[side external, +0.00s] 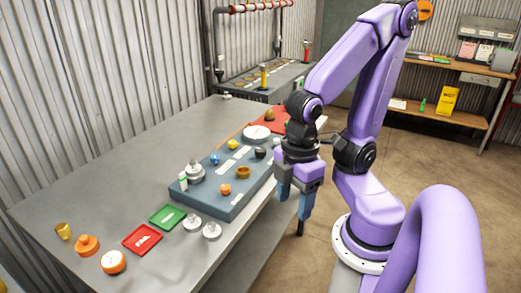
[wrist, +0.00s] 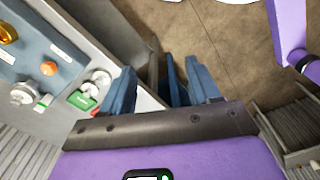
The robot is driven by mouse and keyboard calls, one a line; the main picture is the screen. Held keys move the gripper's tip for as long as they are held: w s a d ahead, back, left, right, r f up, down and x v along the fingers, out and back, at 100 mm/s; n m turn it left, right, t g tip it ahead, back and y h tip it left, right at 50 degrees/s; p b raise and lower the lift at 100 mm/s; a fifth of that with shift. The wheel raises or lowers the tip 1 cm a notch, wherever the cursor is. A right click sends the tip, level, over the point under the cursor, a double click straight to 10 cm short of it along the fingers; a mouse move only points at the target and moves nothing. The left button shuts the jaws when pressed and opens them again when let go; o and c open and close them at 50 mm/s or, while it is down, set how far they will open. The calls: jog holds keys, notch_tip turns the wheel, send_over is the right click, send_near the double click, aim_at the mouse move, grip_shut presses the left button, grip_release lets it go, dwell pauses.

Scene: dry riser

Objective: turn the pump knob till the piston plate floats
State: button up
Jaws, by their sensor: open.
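A blue-grey panel (side external: 236,186) on the bench carries several small knobs and fittings. Among them are a grey metal stepped knob (side external: 194,173), an orange knob (side external: 226,189), a brass ring (side external: 243,172) and a white round disc (side external: 256,132). I cannot tell which is the pump knob or the piston plate. In the wrist view the panel (wrist: 45,35) shows at upper left, with the orange knob (wrist: 48,68) and the grey knob (wrist: 22,93). My gripper (side external: 294,207) is open and empty, off the bench's right edge; its fingers also show in the wrist view (wrist: 158,82).
A green tray (side external: 168,216), a red tray (side external: 142,239), two metal pieces (side external: 201,226) and orange parts (side external: 88,245) lie on the near bench. Another fixture with a yellow cylinder (side external: 263,77) stands behind. The bench's left side is clear.

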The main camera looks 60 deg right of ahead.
dwell(0.3)
jog(key=shift+o, duration=0.9)
jog(key=w+d+r+m+h, duration=0.1)
jog(key=w+d+r, duration=0.1)
jog(key=w, duration=0.8)
jog(key=w+d+r+h, duration=0.1)
jog(key=w+d, duration=0.2)
jog(key=w, duration=0.8)
jog(key=w+d+m+g+h, duration=0.1)
jog(key=w+d+m+g, duration=0.1)
jog(key=w+d, duration=0.75)
jog(key=g, duration=0.1)
send_near(260, 149)
jog(key=shift+m+h, duration=0.3)
jog(key=x, duration=0.9)
jog(key=shift+a, duration=0.15)
